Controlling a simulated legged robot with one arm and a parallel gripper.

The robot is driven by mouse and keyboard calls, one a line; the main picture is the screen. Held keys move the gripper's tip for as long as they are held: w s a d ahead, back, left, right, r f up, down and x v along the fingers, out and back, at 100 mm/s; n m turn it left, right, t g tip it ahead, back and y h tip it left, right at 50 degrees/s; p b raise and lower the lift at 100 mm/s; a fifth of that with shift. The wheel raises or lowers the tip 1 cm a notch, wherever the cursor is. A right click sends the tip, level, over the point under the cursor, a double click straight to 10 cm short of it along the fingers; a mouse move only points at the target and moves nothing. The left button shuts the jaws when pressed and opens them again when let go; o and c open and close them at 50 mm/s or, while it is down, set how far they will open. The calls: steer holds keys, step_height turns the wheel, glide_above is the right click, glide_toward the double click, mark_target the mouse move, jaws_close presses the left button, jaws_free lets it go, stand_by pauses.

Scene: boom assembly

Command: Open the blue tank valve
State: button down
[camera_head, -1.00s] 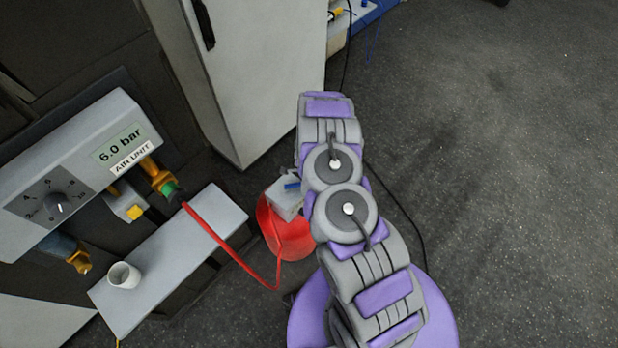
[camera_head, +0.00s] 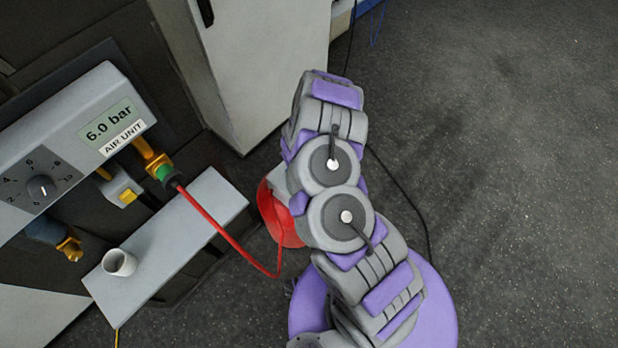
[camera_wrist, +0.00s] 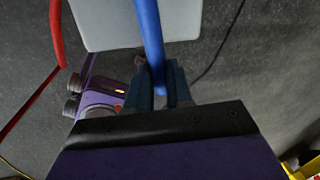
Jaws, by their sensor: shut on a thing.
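The blue valve handle (camera_wrist: 148,30) is a long bar that runs from the top of the wrist view down between my fingers. My gripper (camera_wrist: 160,75) is shut on it. A light grey block (camera_wrist: 105,28) lies behind the handle in the wrist view. In the head view, a red tank-like body (camera_head: 279,226) stands on the floor, partly behind my arm. A grey block (camera_head: 277,180) shows at its top. My gripper and the blue handle are hidden in the head view, so I cannot tell how far the handle is turned.
An air unit (camera_head: 60,150) reading 6.0 bar is at the left, above a grey shelf (camera_head: 165,250) with a white cup (camera_head: 119,263). A red hose (camera_head: 225,236) runs from it toward the tank. A tall grey cabinet (camera_head: 250,60) stands behind. The right floor is open.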

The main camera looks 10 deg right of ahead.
steer(key=shift+s+a+m, duration=0.2)
steer(key=shift+a+m, duration=0.3)
steer(key=shift+m, duration=0.2)
steer(key=c, duration=1)
jaws_free()
steer(key=shift+a, duration=0.1)
steer(key=a+r, duration=0.1)
steer(key=r, duration=0.4)
steer(key=s+a+r+p, duration=0.1)
steer(key=r, duration=0.5)
steer(key=s+a+r+p, duration=0.1)
steer(key=r, duration=0.5)
